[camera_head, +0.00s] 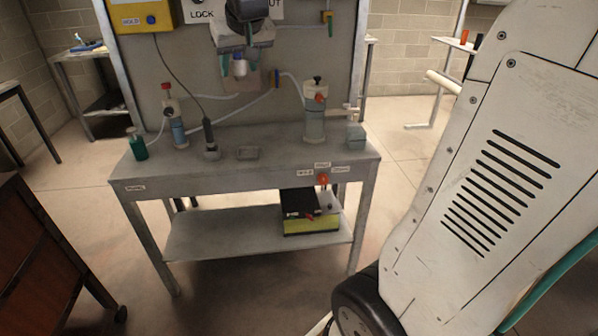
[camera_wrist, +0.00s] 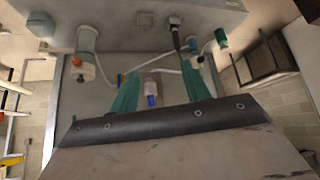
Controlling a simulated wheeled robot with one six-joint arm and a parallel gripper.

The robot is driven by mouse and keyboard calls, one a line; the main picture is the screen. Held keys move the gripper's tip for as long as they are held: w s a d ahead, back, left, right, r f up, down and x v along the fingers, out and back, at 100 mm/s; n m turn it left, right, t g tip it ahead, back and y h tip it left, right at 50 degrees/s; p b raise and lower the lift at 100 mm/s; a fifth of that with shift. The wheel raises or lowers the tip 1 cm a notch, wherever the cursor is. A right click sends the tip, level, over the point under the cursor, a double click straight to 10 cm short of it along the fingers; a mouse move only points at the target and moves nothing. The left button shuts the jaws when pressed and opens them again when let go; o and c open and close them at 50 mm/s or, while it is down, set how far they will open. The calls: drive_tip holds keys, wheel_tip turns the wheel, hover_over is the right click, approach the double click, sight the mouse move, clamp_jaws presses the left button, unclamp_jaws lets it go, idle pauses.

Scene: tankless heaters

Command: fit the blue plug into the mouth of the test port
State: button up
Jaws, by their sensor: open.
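My gripper (camera_head: 240,68) hangs in front of the upright grey panel, above the bench, with its two teal fingers spread. In the wrist view my gripper (camera_wrist: 158,70) shows the same wide gap. A small pale fitting (camera_head: 240,68) with a blue part lies between the fingers as seen. In the wrist view its blue part (camera_wrist: 152,100), probably the blue plug, is nearer my palm and its pale part (camera_wrist: 151,85) farther away. Clear space shows on both sides of it, so neither finger touches it. I cannot tell for sure which part is the test port's mouth.
Hoses cross the panel. Floor in front is clear.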

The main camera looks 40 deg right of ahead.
drive_tip(key=s+a+f+n+g, duration=0.1)
drive_tip(key=s+a+f+g, duration=0.1)
drive_tip(key=s, duration=0.7)
drive_tip(key=s+a+f+g+y, duration=0.1)
drive_tip(key=s+a+f, duration=0.3)
drive_tip(key=s, duration=0.6)
drive_tip(key=s+a+f+n+g, duration=0.1)
drive_tip(key=s+f, duration=0.4)
drive_tip(key=s, duration=0.5)
drive_tip(key=a+g, duration=0.1)
drive_tip(key=a, duration=0.1)
drive_tip(key=shift+s+a+f+n+g+y, duration=0.25)
drive_tip(key=shift+a+f+n+g+y, duration=0.05)
drive_tip(key=shift+f+y, duration=0.1)
